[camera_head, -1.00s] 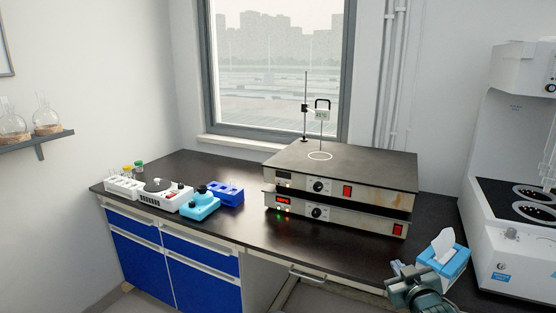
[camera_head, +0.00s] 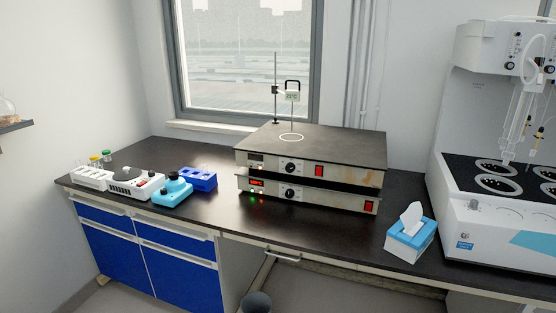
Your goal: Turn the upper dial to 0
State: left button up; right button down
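The upper dial (camera_head: 290,168) is a round black knob on the front panel of the upper flat heating unit (camera_head: 340,173). A small dark display (camera_head: 256,159) sits left of it and a red switch (camera_head: 319,171) right of it. The dial's pointer and markings are too small to read. The lower unit (camera_head: 335,201) has its own black dial (camera_head: 290,195), a lit red display (camera_head: 257,183) and a red switch (camera_head: 371,206). Neither gripper shows, and nothing touches the upper dial.
A tissue box (camera_head: 410,239) stands to the right on the black bench (camera_head: 310,231). A white multi-place distiller (camera_head: 490,225) is at far right. A blue device (camera_head: 173,190), blue rack (camera_head: 199,179) and white instrument (camera_head: 134,184) stand left. A dark rounded object (camera_head: 257,303) shows at the bottom.

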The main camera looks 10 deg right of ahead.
aim_at(290, 168)
jog(key=i+j, duration=0.15)
jog(key=i, duration=0.4)
jog(key=i+j+z, duration=0.1)
jog(key=z, duration=0.3)
jog(key=i+j+z, duration=0.15)
jog(key=z, duration=0.3)
jog(key=i+z, duration=0.1)
jog(key=z, duration=0.85)
